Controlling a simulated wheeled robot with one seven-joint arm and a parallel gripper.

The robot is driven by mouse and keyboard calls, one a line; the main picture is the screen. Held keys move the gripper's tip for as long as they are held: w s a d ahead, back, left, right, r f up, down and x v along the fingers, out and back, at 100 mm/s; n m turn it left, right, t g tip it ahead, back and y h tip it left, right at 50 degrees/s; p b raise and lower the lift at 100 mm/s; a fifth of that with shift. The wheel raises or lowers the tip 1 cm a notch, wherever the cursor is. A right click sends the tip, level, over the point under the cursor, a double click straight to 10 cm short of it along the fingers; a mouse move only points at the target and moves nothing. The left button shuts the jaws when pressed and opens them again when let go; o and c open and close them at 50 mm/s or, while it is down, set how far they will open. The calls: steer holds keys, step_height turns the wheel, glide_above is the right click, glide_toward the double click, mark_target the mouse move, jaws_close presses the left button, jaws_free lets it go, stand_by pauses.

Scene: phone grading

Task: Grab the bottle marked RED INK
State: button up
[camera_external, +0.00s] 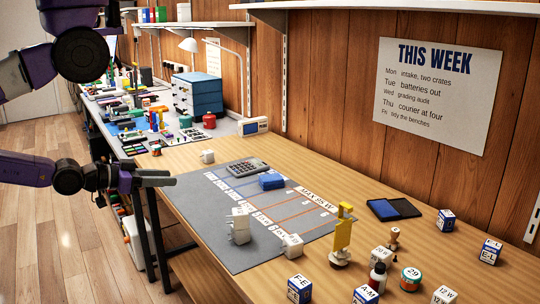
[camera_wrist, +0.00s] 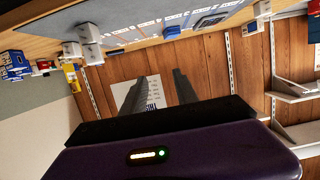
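A small white bottle (camera_external: 377,277) with a dark cap stands near the front edge of the bench, at the lower right of the external view. Its label is too small to read, so I cannot confirm that it says RED INK. My gripper (camera_external: 172,177) is at the left, by the near edge of the grey mat and far from the bottle. In the wrist view my gripper (camera_wrist: 160,78) has its two dark fingers apart with nothing between them. I cannot make out the bottle for certain in the wrist view.
Close to the bottle are a round tin marked 29 (camera_external: 410,279), a wooden stamp (camera_external: 394,238), a yellow-topped device (camera_external: 341,240) and an A-M box (camera_external: 366,294). White plugs (camera_external: 240,226) stand on the grey mat (camera_external: 200,215). A shelf (camera_external: 370,4) runs above.

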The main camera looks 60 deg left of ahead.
steer(key=shift+o, duration=0.4)
steer(key=shift+o, duration=0.8)
